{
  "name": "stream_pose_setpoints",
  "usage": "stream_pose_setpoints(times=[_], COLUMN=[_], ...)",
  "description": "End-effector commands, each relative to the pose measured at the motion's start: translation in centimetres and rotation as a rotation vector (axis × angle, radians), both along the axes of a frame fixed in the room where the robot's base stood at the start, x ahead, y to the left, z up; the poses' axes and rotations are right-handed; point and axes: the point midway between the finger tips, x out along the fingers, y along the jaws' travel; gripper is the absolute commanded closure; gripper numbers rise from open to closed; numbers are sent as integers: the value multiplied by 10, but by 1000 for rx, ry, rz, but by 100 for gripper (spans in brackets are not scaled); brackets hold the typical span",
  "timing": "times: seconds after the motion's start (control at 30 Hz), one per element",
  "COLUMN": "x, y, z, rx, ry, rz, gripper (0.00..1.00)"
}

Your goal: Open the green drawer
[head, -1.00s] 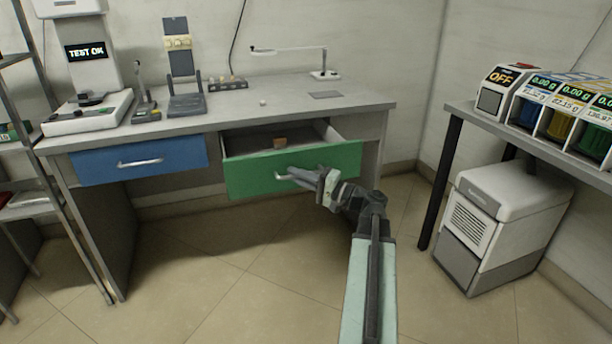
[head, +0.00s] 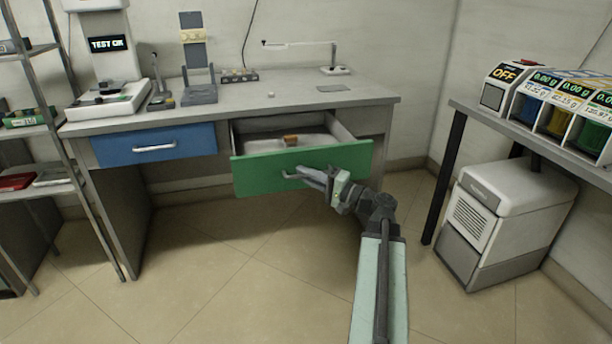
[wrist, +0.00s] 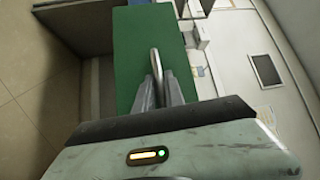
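The green drawer (head: 262,172) is pulled out of the desk at its right side, and its inside shows, with a small brown block (head: 290,141) in it. Its front also fills the middle of the wrist view (wrist: 139,62). The drawer's metal handle (head: 290,176) is on the front panel. My gripper (head: 308,174) is at the handle, coming from the right. In the wrist view the fingers (wrist: 160,92) are close together around the handle bar (wrist: 156,62), which stands between the tips.
The blue drawer (head: 185,143) on the left is shut. The desk top (head: 290,96) carries a test stand and a lamp. A shelf rack (head: 45,130) stands at the left. A white cabinet unit (head: 500,225) sits under the right table. The floor in front of the desk is clear.

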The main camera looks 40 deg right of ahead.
Motion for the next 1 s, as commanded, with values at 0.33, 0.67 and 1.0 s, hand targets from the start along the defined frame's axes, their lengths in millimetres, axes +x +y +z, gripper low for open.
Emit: stream_pose_setpoints(times=[0.33, 0.67, 1.0], x=[-2, -56, -72], y=[0, -23, -30], z=[-1, -10, -11], rx=[0, 0, -1], ry=[-1, 0, 0], rz=[4, 0, 3], gripper=[80, 80, 80])
